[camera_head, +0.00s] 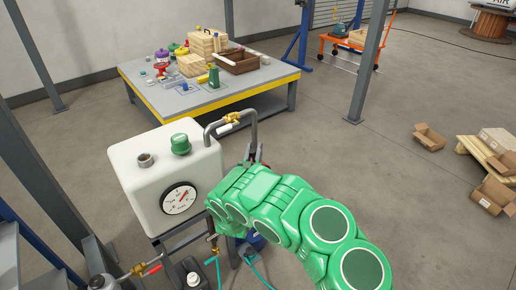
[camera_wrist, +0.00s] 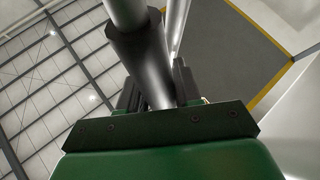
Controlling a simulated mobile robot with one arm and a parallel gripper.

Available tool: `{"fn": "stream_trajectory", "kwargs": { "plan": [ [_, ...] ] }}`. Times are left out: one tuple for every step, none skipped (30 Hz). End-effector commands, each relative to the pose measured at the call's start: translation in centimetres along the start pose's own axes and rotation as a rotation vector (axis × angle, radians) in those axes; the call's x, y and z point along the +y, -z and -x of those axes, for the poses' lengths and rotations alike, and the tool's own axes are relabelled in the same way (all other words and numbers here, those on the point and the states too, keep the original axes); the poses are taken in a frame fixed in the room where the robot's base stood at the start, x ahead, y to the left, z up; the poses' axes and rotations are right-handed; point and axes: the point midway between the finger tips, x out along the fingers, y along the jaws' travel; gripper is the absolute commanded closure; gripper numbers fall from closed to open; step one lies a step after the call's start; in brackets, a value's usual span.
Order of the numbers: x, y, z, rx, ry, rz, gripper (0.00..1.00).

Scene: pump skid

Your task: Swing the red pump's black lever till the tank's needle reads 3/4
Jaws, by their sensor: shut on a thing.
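The white tank (camera_head: 140,180) stands at the left in the head view. Its round gauge (camera_head: 180,198) has a white face and a black rim, and a red needle that appears to point up and right; the exact mark is too small to read. In the wrist view the lever's black grip (camera_wrist: 140,50) on a grey rod runs down between the dark fingers of my gripper (camera_wrist: 158,92), which is shut on it. I cannot clearly make out the red pump's body there.
A grey pipe (camera_head: 254,130) with a brass valve rises beside the tank's top. A green cap (camera_head: 181,144) sits on the tank. A workbench (camera_head: 210,100) with boxes and small items stands behind. Cardboard boxes (camera_head: 490,195) lie at the right. Open floor lies between.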

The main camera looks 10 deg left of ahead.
Motion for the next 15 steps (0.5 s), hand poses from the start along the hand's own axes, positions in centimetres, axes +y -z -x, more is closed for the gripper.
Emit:
{"fn": "stream_trajectory", "kwargs": {
  "plan": [
    [0.0, -0.1, 0.2, 0.009, 0.001, 0.008, 1.0],
    [-0.1, 0.0, 0.3, 0.016, 0.002, 0.011, 1.0],
    [-0.2, 0.1, 0.5, 0.025, 0.005, 0.016, 1.0],
    [-0.3, 0.1, 0.6, 0.031, 0.006, 0.02, 1.0],
    [-0.3, 0.2, 0.7, 0.037, 0.006, 0.023, 1.0],
    [-0.4, 0.2, 0.8, 0.043, 0.007, 0.027, 1.0],
    [-0.5, 0.3, 0.9, 0.048, 0.009, 0.03, 1.0],
    [-0.6, 0.3, 1.0, 0.052, 0.01, 0.032, 1.0],
    [-0.7, 0.3, 1.1, 0.058, 0.011, 0.035, 1.0],
    [-0.7, 0.3, 1.1, 0.061, 0.012, 0.039, 1.0],
    [-0.8, 0.3, 1.2, 0.065, 0.013, 0.041, 1.0],
    [-0.9, 0.4, 1.4, 0.069, 0.015, 0.043, 1.0],
    [-1.0, 0.4, 1.4, 0.073, 0.016, 0.045, 1.0],
    [-1.0, 0.4, 1.5, 0.075, 0.018, 0.048, 1.0],
    [-1.1, 0.4, 1.6, 0.079, 0.018, 0.051, 1.0]
  ]
}}
